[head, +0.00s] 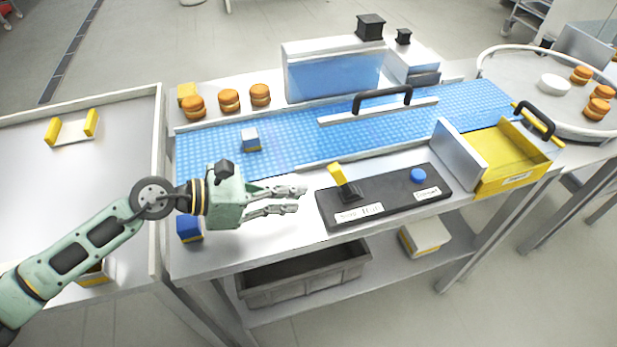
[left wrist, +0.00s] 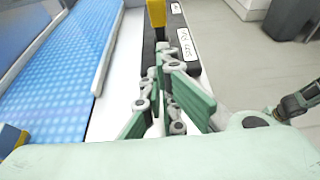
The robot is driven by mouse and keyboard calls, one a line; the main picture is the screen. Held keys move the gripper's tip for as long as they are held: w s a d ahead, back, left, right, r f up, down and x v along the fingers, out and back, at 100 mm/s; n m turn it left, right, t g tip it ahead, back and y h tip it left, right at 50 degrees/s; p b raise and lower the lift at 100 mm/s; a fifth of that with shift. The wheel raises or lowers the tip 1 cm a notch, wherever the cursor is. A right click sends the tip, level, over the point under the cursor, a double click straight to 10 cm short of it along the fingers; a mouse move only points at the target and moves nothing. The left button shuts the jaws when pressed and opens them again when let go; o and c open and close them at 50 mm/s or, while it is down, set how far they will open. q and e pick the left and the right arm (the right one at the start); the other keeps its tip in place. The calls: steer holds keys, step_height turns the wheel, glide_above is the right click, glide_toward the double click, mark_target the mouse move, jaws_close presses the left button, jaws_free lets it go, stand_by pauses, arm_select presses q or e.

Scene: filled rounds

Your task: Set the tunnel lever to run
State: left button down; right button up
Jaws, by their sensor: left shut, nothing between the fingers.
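The tunnel lever (head: 337,174) has a yellow handle on a black base and tilts toward the left end of the black control panel (head: 385,200). A white label (head: 358,213) is in front of it, its words too small to read surely. My left gripper (head: 300,199) is shut and empty, just left of the lever and apart from it, pointing at it. In the left wrist view the yellow handle (left wrist: 156,14) stands just beyond the fingers (left wrist: 165,95); its lower part is partly hidden.
A blue button (head: 418,176) is on the panel's right. Behind run the blue conveyor (head: 300,140) and the tunnel (head: 335,75). A yellow tray (head: 505,160) stands right. Filled rounds (head: 228,100) sit behind the conveyor. A blue block (head: 189,228) lies by the left gripper.

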mark_target(342, 182)
arm_select(q)
steer(key=shift+w+d+r+p, duration=0.25)
steer(key=shift+d+r+p, duration=0.1)
steer(key=shift+d, duration=0.3)
steer(key=shift+w+d+r+p, duration=0.2)
steer(key=shift+d+r+p, duration=0.15)
steer(key=shift+d, duration=0.25)
steer(key=shift+w+d, duration=0.2)
steer(key=shift+d, duration=0.4)
steer(key=shift+r+p, duration=0.1)
steer(key=shift+p, duration=0.2)
